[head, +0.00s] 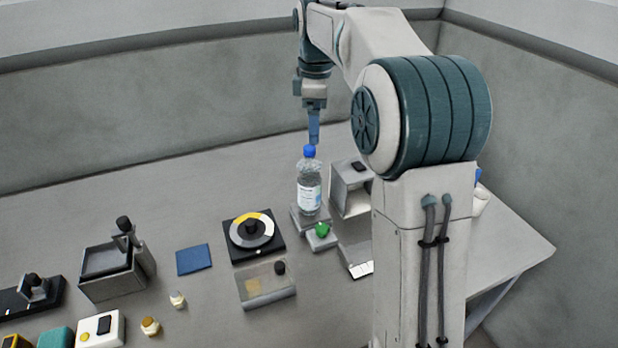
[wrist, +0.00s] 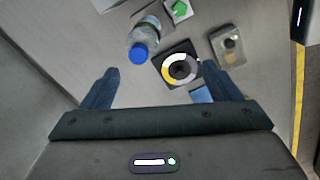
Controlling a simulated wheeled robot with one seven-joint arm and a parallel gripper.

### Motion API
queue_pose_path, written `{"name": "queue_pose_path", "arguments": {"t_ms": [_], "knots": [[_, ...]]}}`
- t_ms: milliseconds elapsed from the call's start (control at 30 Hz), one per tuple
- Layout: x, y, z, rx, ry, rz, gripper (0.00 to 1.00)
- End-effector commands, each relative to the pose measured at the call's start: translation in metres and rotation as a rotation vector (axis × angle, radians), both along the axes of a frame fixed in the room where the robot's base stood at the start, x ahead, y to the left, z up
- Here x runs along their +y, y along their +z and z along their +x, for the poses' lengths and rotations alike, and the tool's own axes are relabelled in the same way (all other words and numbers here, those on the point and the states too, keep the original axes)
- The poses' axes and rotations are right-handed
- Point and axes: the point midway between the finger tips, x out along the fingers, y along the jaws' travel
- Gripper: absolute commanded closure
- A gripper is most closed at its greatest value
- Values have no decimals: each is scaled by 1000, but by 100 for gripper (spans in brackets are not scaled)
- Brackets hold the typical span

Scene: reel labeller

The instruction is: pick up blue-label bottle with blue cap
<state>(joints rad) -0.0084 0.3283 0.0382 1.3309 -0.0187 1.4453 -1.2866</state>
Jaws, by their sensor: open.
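A clear bottle (head: 309,188) with a blue cap and a white and blue label stands upright on a small grey stand (head: 308,218) in the head view. In the wrist view the bottle (wrist: 146,36) is ahead of the fingers, slightly left of centre, with its cap towards me. My gripper (head: 314,140) hangs pointing down just above and behind the cap in the head view. In the wrist view my gripper (wrist: 162,80) has its two blue fingers wide apart with nothing between them.
A green button (head: 322,230) sits before the stand. A dial on a black plate (head: 252,235) and a clear-lidded box (head: 266,284) stand to the left, a grey housing (head: 350,185) to the right. A blue pad (head: 194,259) lies flat further left. The table behind is clear.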

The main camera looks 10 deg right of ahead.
Motion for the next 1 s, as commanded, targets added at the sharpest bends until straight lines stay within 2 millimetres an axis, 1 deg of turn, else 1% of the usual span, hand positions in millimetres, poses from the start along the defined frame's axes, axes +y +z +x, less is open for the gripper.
{"name": "queue_pose_path", "arguments": {"t_ms": [33,133,233,367,467,700,800,1000], "knots": [[1,5,12,10,53,-1,17],[2,8,27,24,147,-1,17],[2,10,37,33,211,-1,17],[3,8,42,40,248,0,17],[3,-3,42,41,253,0,17],[3,-49,41,43,252,1,17],[2,-64,42,41,251,0,17],[2,-78,42,40,250,0,17]]}}
